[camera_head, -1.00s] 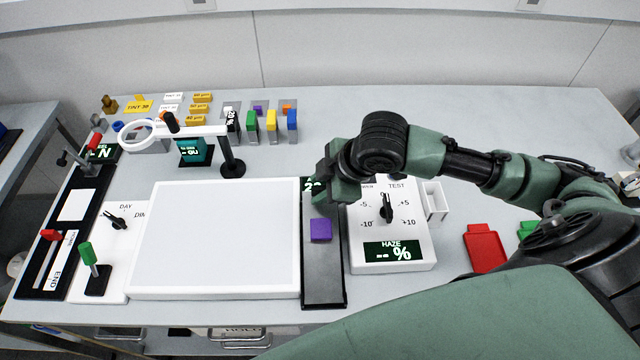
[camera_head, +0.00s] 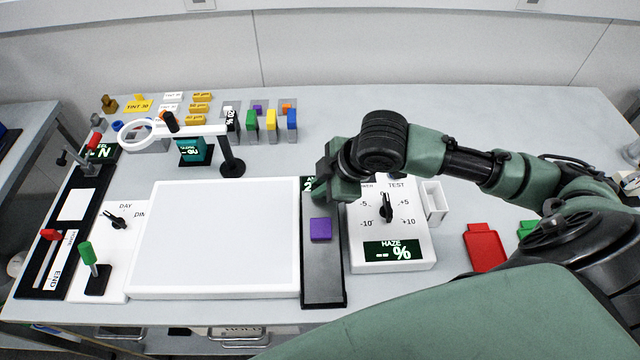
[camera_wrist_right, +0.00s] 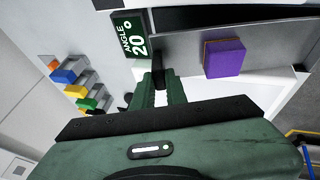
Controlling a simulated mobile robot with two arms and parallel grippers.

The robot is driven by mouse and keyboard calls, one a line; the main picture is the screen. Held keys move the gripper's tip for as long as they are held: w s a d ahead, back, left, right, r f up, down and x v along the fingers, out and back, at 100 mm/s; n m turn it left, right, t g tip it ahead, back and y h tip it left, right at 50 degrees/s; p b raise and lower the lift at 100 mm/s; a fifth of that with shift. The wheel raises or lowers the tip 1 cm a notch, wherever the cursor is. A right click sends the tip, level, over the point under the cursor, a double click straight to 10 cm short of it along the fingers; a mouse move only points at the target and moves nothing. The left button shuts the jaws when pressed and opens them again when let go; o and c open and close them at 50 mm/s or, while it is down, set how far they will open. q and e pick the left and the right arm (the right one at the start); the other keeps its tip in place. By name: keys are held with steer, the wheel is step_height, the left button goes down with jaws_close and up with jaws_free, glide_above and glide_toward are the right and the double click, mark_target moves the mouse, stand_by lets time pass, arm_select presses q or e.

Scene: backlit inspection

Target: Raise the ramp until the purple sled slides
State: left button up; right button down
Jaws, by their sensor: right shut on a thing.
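The purple sled (camera_head: 320,229) sits about midway along the narrow grey ramp (camera_head: 322,275), right of the white light panel. The sled also shows in the right wrist view (camera_wrist_right: 224,58), with an orange strip along one edge. My right gripper (camera_head: 328,188) is at the far end of the ramp. In the right wrist view its fingers (camera_wrist_right: 160,90) are shut on a small dark part, seemingly the ramp's handle (camera_wrist_right: 158,78). The angle display (camera_wrist_right: 133,36) reads 20 there. The gripper partly covers that display in the head view. My left gripper is not in view.
The white light panel (camera_head: 215,238) lies directly left of the ramp. A haze meter (camera_head: 410,258) with a dial stands close on the right. A magnifier on a stand (camera_head: 232,165) and several coloured blocks are behind. A red tray (camera_head: 485,250) lies further right.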

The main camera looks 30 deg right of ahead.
steer(key=shift+s+f, duration=0.15)
stand_by(0.7)
steer(key=shift+s+a+r+p, duration=0.15)
steer(key=shift+r+p, duration=0.55)
steer(key=shift+p, duration=0.45)
steer(key=r+p, duration=0.1)
steer(key=s+r+p, duration=0.1)
steer(key=p, duration=0.1)
steer(key=shift+a, duration=0.25)
steer(key=shift+s+a+p, duration=0.1)
steer(key=shift+s+p, duration=0.15)
steer(key=shift+p, duration=0.1)
steer(key=shift+f, duration=0.25)
steer(key=c, duration=1.4)
jaws_free()
steer(key=shift+c, duration=0.2)
steer(key=shift+s+r, duration=0.1)
steer(key=shift+r, duration=0.05)
steer(key=shift+r, duration=0.1)
